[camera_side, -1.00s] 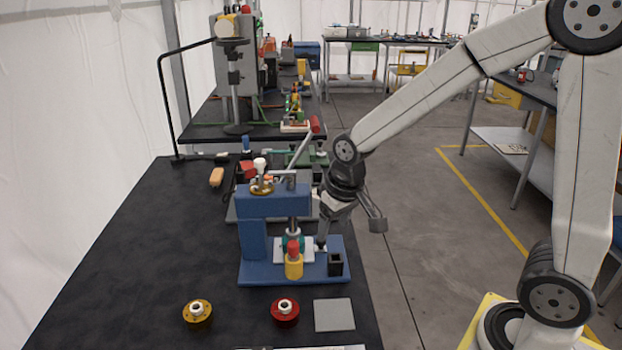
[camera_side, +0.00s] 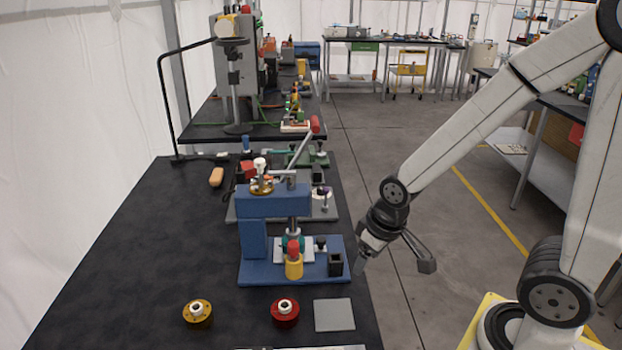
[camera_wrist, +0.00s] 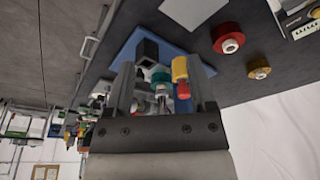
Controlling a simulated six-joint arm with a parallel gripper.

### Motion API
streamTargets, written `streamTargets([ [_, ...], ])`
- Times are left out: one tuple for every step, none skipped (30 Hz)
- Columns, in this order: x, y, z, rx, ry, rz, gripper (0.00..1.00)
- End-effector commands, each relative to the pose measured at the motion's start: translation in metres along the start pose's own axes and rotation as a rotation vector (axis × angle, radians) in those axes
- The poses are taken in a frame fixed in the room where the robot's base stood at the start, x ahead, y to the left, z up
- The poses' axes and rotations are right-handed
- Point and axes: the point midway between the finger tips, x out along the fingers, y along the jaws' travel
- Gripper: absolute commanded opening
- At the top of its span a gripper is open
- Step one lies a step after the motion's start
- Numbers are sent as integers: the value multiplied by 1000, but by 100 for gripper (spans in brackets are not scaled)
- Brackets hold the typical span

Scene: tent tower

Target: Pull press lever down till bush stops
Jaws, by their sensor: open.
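The blue press (camera_side: 275,200) stands on the dark bench, also seen in the wrist view as a blue base (camera_wrist: 130,48). Its grey lever (camera_side: 301,149) slants up to the right behind the press head. My gripper (camera_side: 358,266) is off the press base's right side, apart from the lever. In the wrist view my gripper (camera_wrist: 163,88) is open, with no visible hold on anything.
A yellow cylinder with red top (camera_side: 293,266) and a black square holder (camera_side: 335,264) stand at the base's front. A red flanged part (camera_side: 285,313), a yellow flanged part (camera_side: 197,314) and a grey plate (camera_side: 335,314) lie in front. The bench's left side is mostly clear.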

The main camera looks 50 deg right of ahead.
Motion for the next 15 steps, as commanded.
streamTargets([
  [0, 0, 0, 0, 0, 0, 71],
  [0, 0, 0, 0, 0, 0, 71],
  [0, 0, 0, 0, 0, 0, 71],
  [0, 0, 0, 0, 0, 0, 62],
  [0, 0, 0, 0, 0, 0, 52],
  [0, 0, -1, -1, 0, 0, 39],
  [0, 0, -1, -3, 0, 0, 30],
  [-1, 0, -2, -6, 1, 1, 20],
  [-1, 1, -4, -12, 2, 1, 8],
  [-2, 1, -6, -18, 2, 2, 0],
  [-3, 1, -8, -24, 3, 3, 0],
  [-4, 2, -11, -36, 5, 4, 0],
  [-5, 2, -14, -48, 6, 5, 0],
  [-7, 3, -18, -60, 7, 7, 0],
  [-9, 4, -23, -80, 9, 9, 0],
])
